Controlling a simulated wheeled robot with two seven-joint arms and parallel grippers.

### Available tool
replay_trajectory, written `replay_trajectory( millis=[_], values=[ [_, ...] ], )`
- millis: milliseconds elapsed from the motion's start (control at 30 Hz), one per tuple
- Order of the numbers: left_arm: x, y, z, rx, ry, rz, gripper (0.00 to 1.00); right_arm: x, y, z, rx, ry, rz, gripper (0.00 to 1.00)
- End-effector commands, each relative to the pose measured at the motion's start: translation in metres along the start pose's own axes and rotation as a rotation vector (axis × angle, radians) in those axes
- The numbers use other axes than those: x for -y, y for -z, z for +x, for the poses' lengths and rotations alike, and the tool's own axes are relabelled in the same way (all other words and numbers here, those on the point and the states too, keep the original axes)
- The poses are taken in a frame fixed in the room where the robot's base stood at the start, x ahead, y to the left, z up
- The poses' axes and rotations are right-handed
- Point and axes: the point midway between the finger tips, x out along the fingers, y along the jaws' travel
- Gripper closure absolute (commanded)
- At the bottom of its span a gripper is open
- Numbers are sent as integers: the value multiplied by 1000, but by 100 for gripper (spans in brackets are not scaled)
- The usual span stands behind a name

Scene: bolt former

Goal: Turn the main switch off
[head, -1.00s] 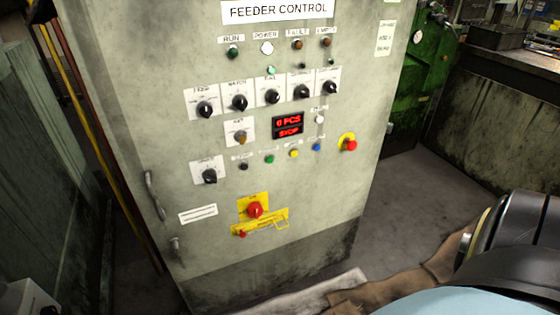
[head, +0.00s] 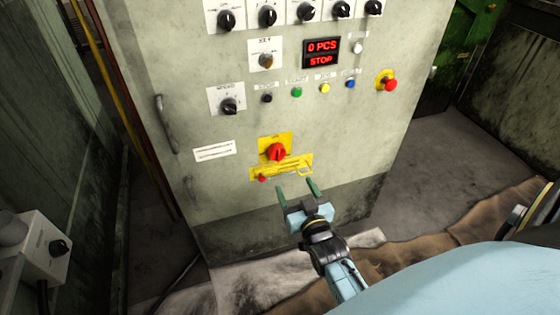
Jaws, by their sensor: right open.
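The main switch (head: 277,152) is a red rotary knob on a yellow plate, low on the grey feeder control cabinet. Its handle looks roughly upright. Below it is a yellow strip (head: 284,169) with a small red piece at its left end and a loop at its right. My right gripper (head: 298,188) is just below this strip, with its two green-tipped fingers apart and pointing up at the panel. It is empty, and I cannot tell how far it is from the panel. My left gripper is not in view.
A red emergency button (head: 390,84) sits at the panel's right. A display (head: 321,53) reads "0 PCS STOP". Black selector knobs and coloured buttons fill the upper panel. A door handle (head: 166,123) is at the left. A grey box with a black knob (head: 45,247) stands at the lower left.

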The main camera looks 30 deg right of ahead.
Motion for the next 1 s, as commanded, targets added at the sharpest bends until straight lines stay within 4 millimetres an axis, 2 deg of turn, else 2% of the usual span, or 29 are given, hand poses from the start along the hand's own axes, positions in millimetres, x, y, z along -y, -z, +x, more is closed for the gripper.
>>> replay_trajectory(
  millis=[167,267,600,800,1000],
  values=[
    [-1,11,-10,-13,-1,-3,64,-1,2,23,-9,-2,-1,31],
    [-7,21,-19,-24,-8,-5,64,-1,1,43,-9,-1,0,31],
    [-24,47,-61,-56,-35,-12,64,-1,0,106,-5,-1,1,31],
    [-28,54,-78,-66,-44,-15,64,0,1,126,-4,-1,1,31],
    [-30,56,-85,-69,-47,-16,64,0,1,132,-2,-1,1,31]
  ],
)
